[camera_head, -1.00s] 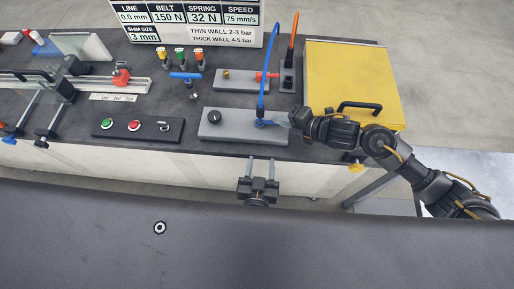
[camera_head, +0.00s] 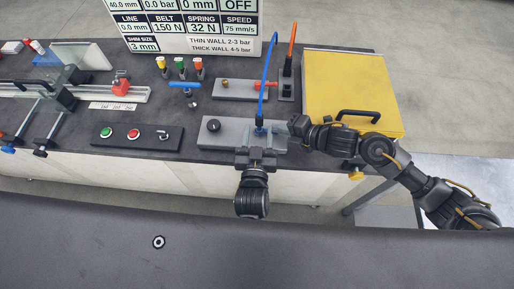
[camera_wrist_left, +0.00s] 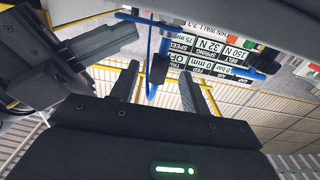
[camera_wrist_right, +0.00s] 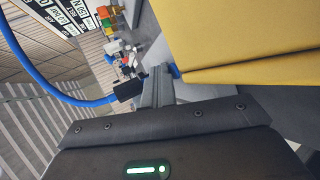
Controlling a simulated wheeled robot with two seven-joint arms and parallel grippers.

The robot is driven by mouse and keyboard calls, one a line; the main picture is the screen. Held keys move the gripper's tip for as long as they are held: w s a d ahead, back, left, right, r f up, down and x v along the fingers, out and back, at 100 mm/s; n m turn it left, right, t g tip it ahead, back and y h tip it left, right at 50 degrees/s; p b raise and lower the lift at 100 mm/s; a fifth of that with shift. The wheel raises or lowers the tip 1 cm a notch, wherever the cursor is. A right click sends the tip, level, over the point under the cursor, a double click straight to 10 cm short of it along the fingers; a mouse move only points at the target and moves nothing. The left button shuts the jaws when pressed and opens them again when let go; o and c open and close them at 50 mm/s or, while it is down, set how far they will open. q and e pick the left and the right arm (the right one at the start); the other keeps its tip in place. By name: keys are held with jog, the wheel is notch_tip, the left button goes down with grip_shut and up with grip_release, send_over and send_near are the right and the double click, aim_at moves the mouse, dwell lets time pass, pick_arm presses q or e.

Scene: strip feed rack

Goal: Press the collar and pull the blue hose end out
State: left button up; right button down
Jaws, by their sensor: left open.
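The blue hose (camera_head: 268,75) arches up from a dark fitting (camera_head: 259,121) on a grey block (camera_head: 225,127). The hose also shows in the right wrist view (camera_wrist_right: 55,90), with its dark fitting (camera_wrist_right: 128,91) just left of the fingers. My left gripper (camera_head: 256,150) is open at the block's front edge, below the fitting. In the left wrist view the hose and fitting (camera_wrist_left: 159,68) appear beyond and between its fingers. My right gripper (camera_head: 292,127) is right of the fitting, its fingers close together. A small blue piece (camera_wrist_right: 175,72) shows by its tips; whether they grip it is unclear.
A yellow box (camera_head: 345,85) with a black handle stands on the right, behind my right arm. An orange hose (camera_head: 291,45) stands upright behind the block. A button panel (camera_head: 138,136) lies to the left. A sign board (camera_head: 190,25) stands at the back.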

aim_at(260, 114)
pick_arm(q)
jog(key=shift+w, duration=2.25)
grip_shut()
jog(key=shift+r, duration=1.9)
pick_arm(e)
jog(key=shift+r, duration=1.55)
